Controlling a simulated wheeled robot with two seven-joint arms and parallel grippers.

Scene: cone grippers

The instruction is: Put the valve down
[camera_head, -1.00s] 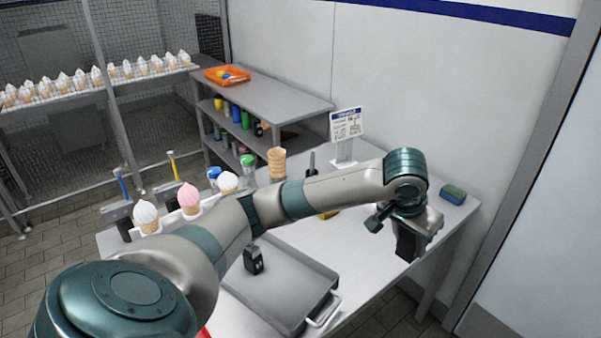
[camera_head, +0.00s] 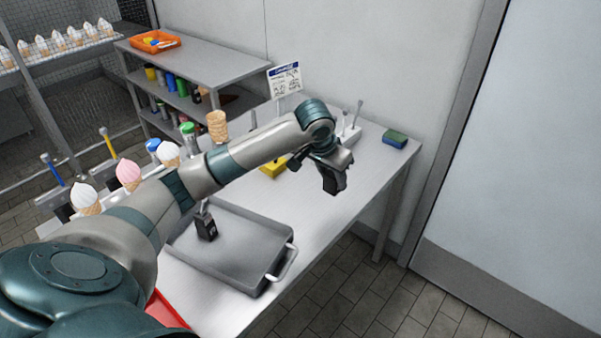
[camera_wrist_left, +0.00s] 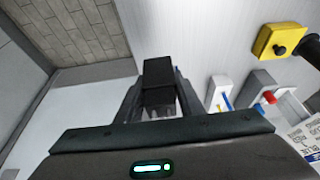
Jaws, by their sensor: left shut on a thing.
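My left gripper (camera_head: 333,170) hangs at the end of my outstretched left arm, over the right part of the white table (camera_head: 325,215). In the left wrist view, its fingers (camera_wrist_left: 158,105) are shut on a dark, block-shaped thing, which I take to be the valve (camera_wrist_left: 158,76). The valve is a small black shape in the head view, mostly merged with the gripper. A similar black block with a metal stem (camera_head: 206,225) stands upright in the grey tray (camera_head: 262,228). My right gripper is not in view.
A yellow box (camera_head: 272,170) sits behind my forearm; its black knob shows in the left wrist view (camera_wrist_left: 279,50). A green-and-blue sponge (camera_head: 395,139) lies at the back right. Ice cream cones (camera_head: 128,176) stand at the left. Bare tabletop lies right of the tray.

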